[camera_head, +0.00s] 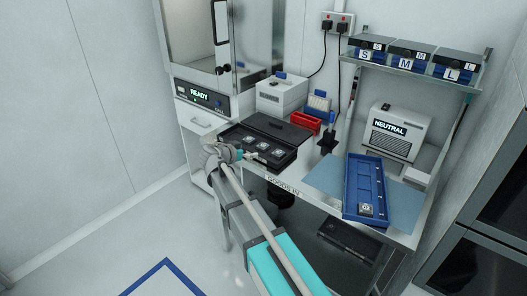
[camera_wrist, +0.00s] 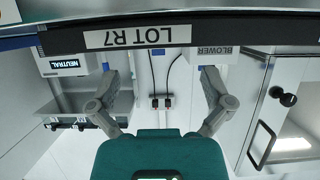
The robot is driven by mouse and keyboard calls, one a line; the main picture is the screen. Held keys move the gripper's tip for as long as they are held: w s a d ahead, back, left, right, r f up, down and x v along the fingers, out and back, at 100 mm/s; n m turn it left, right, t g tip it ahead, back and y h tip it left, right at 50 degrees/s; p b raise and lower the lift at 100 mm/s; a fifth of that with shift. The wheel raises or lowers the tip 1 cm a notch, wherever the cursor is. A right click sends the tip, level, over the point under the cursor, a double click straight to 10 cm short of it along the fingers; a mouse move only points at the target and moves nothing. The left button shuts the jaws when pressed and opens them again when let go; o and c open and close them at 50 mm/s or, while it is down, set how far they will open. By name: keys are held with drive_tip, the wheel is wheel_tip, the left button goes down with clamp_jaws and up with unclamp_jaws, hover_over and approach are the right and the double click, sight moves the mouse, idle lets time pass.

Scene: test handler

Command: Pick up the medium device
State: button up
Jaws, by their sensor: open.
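An open black case (camera_head: 284,129) on the bench holds several small grey devices, including a left one (camera_head: 249,140), a middle one (camera_head: 262,147) and a right one (camera_head: 276,154). At this size I cannot tell which is the medium device. Another device (camera_head: 366,209) sits in the near end of the blue tray (camera_head: 365,174). My gripper (camera_head: 256,156) is at the front edge of the black case. In the wrist view, its fingers (camera_wrist: 158,70) are spread apart with nothing between them. An upside-down "LOT R7" label (camera_wrist: 138,37) on a black edge crosses that view; no device shows there.
A red bin (camera_head: 306,123) and a white box (camera_head: 282,95) stand behind the case. Blue boxes marked S, M and L sit on the shelf (camera_head: 415,69). A cabinet reading "READY" (camera_head: 205,97) is at the left.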

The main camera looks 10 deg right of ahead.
sight(260, 148)
drive_tip(key=shift+b+x, duration=0.35)
drive_tip(key=shift+x, duration=1.05)
drive_tip(key=shift+b+x, duration=0.85)
drive_tip(key=shift+x, duration=1.8)
drive_tip(key=shift+w+r, duration=0.1)
drive_tip(key=shift+r, duration=0.05)
drive_tip(key=c, duration=1.2)
drive_tip(key=shift+r, duration=0.2)
